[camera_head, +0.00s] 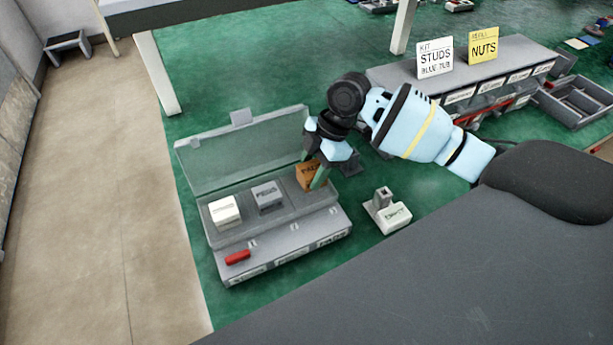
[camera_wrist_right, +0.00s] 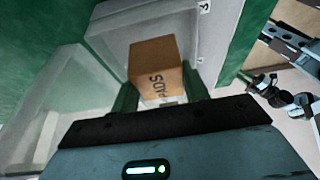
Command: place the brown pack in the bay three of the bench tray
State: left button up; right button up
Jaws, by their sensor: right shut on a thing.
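The brown pack (camera_head: 308,174) is a small box; its face reads "PADS" in the right wrist view (camera_wrist_right: 156,72). My right gripper (camera_head: 314,176) is shut on it, with green fingers on opposite sides (camera_wrist_right: 160,92). The grey bench tray (camera_head: 240,237) has its clear lid (camera_head: 240,150) raised at the back. The brown pack is at the tray's right-hand bay, in it or just above it; I cannot tell if it touches the floor. A white pack (camera_head: 225,211) sits in the left bay and a grey pack (camera_head: 267,195) in the middle one. My left gripper is not in view.
A red item (camera_head: 238,257) lies on the tray's labelled front ledge. A long grey rack (camera_head: 500,62) with "STUDS" (camera_head: 435,58) and "NUTS" (camera_head: 483,45) cards stands behind.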

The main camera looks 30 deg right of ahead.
aim_at(307, 178)
jog(key=shift+w+a, duration=0.3)
jog(key=shift+w, duration=0.15)
jog(key=shift+w+f, duration=0.1)
jog(key=shift+f, duration=1.7)
jog(key=shift+f, duration=0.15)
jog(key=o, duration=1)
jog(key=v, duration=1.2)
jog(key=shift+a, duration=0.1)
